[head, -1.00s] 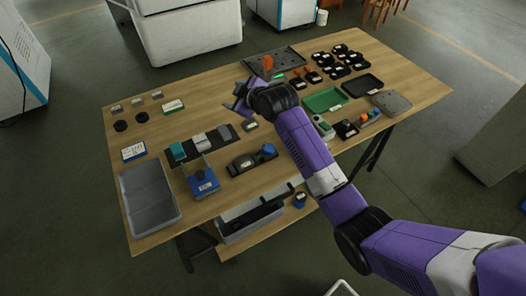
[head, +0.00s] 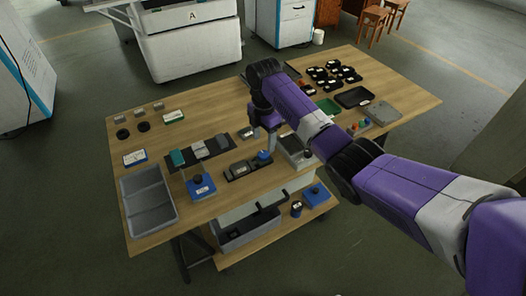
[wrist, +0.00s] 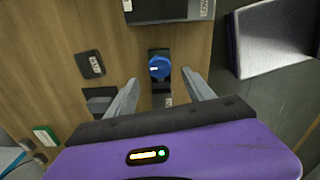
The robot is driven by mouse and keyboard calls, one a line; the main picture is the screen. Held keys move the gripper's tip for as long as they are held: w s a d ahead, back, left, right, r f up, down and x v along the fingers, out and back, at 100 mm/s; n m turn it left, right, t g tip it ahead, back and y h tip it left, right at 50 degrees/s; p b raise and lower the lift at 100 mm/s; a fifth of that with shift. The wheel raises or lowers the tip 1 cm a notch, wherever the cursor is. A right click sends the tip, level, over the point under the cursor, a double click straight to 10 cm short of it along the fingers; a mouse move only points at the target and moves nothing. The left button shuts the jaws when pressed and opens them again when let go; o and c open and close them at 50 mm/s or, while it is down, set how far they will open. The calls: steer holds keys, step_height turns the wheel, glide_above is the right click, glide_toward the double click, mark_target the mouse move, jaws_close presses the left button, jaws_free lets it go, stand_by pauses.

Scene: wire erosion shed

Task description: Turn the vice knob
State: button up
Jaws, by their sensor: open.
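A round blue knob (head: 263,155), which looks like the vice knob, sits at the right end of a dark device (head: 239,170) near the table's front edge. My gripper (head: 268,140) points down close above it. In the wrist view the knob (wrist: 159,66) has a small white mark on its left side. My gripper (wrist: 160,78) is open, with one finger to the left of the knob and one to the right. The knob appears beyond the fingertips, and no contact shows. The arm hides part of the table behind the gripper.
A grey tray (head: 148,196) lies at the left of the wooden table (head: 115,165). A blue block with a knob (head: 200,186) stands left of the dark device. Several small black trays (head: 330,77) fill the back right. A lower shelf holds a grey bin (head: 246,230).

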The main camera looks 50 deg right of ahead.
mark_target(264, 154)
steer(key=shift+f, duration=3.15)
jaws_close()
